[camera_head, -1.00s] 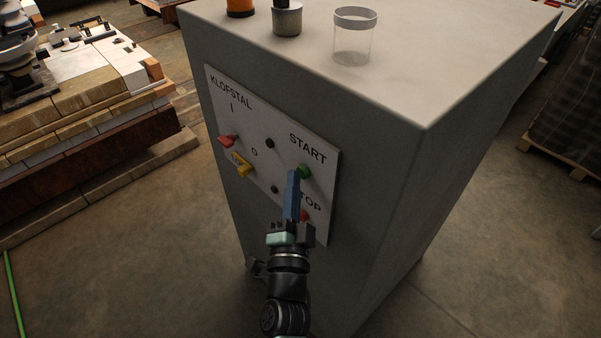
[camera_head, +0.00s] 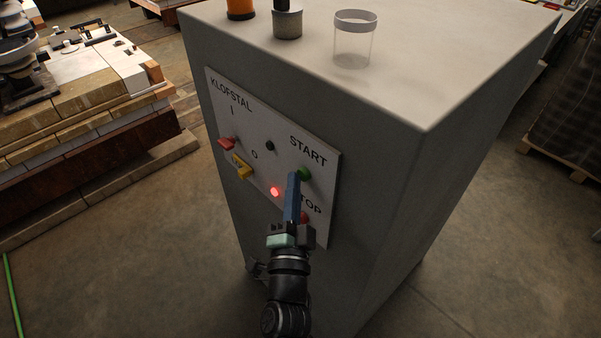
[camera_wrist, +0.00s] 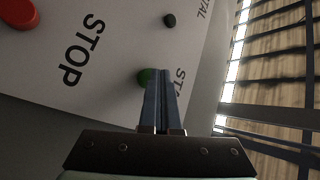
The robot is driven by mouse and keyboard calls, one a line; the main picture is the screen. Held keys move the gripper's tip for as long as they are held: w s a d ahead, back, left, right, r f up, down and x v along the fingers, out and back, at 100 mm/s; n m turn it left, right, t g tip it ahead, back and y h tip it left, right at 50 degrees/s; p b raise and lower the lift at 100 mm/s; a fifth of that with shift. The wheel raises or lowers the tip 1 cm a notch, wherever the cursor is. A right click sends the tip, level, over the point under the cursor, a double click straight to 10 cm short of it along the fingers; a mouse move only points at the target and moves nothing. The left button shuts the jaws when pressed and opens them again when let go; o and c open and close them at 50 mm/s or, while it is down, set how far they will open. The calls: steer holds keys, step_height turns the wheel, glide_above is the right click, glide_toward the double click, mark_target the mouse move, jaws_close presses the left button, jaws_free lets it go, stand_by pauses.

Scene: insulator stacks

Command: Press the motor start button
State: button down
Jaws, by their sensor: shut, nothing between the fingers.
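The green start button (camera_head: 304,173) sits under the word START on the white control panel (camera_head: 325,190) of a grey cabinet. It also shows in the wrist view (camera_wrist: 146,76), partly hidden behind the blue fingers. My gripper (camera_head: 293,176) is shut and empty, its fingertips at the left edge of the green button. Whether they touch it I cannot tell. The red stop button (camera_head: 304,216) is partly hidden by my gripper; it shows at the top left of the wrist view (camera_wrist: 18,12). A red lamp (camera_head: 274,191) glows on the panel.
A red switch (camera_head: 227,142), a yellow switch (camera_head: 243,168) and a dark lamp (camera_head: 270,146) are on the panel. Pallets with slabs (camera_head: 90,100) lie left.

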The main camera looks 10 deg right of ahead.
steer(key=shift+s+a+p, duration=0.4)
steer(key=shift+s+a, duration=0.05)
steer(key=shift+a, duration=0.1)
steer(key=s+a+p, duration=0.1)
steer(key=a+p, duration=0.1)
steer(key=s+a+p, duration=0.1)
steer(key=s+a, duration=0.1)
steer(key=shift+p, duration=0.4)
stand_by(0.6)
